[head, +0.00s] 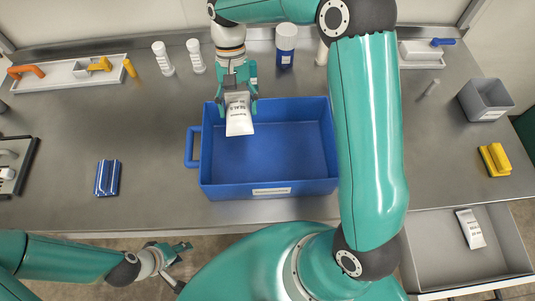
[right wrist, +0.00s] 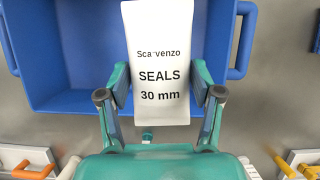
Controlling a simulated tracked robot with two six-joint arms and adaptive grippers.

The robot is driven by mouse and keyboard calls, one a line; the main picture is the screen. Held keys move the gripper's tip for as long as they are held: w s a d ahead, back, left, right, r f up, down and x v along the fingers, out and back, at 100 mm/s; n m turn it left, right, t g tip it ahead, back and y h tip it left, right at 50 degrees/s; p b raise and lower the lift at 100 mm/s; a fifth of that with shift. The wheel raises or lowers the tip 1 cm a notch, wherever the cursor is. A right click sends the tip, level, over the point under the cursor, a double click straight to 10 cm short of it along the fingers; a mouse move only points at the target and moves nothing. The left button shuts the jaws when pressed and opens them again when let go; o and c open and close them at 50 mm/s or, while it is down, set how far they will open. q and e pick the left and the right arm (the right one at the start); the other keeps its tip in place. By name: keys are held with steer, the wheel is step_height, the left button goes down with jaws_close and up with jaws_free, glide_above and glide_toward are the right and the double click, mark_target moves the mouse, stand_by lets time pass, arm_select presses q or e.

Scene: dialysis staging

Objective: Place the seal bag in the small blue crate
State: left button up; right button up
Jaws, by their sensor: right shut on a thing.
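The seal bag (head: 239,120) is a white packet. In the right wrist view the seal bag (right wrist: 160,60) reads "SEALS 30 mm". My right gripper (head: 239,97) is shut on it and holds it over the far left part of the blue crate (head: 320,187). The bag hangs tilted, its lower end above the crate's inside. The crate has a handle on its left side and looks empty inside. It also shows in the right wrist view (right wrist: 80,50). My left gripper (head: 180,250) is low at the left, off the table's front edge; its opening is unclear.
A grey open drawer (head: 440,260) at lower right holds another white packet (head: 471,229). White-capped bottles (head: 163,58) and a blue-labelled jar (head: 286,46) stand behind. A grey bin (head: 486,99) and yellow clip (head: 495,160) are at right.

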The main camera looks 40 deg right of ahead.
mark_target(250, 112)
steer(key=shift+m, duration=0.3)
steer(key=m, duration=0.2)
steer(key=s+d+m+t+y, duration=0.1)
steer(key=m, duration=0.1)
steer(key=s+d+r+m+t, duration=0.1)
steer(key=m, duration=0.1)
steer(key=shift+s+d+r+y+b, duration=0.1)
steer(key=shift+s+d+y+b, duration=0.1)
steer(key=shift+y+b, duration=0.15)
steer(key=s+d+m+t, duration=0.2)
steer(key=s+m+t, duration=0.25)
steer(key=m, duration=0.75)
steer(key=f, duration=0.4)
steer(key=f+b, duration=0.1)
steer(key=f, duration=0.4)
steer(key=f+b, duration=0.1)
steer(key=f, duration=0.4)
steer(key=shift+s+d, duration=0.25)
steer(key=shift+f+b, duration=1)
steer(key=shift+f, duration=1.6)
steer(key=shift+r, duration=0.1)
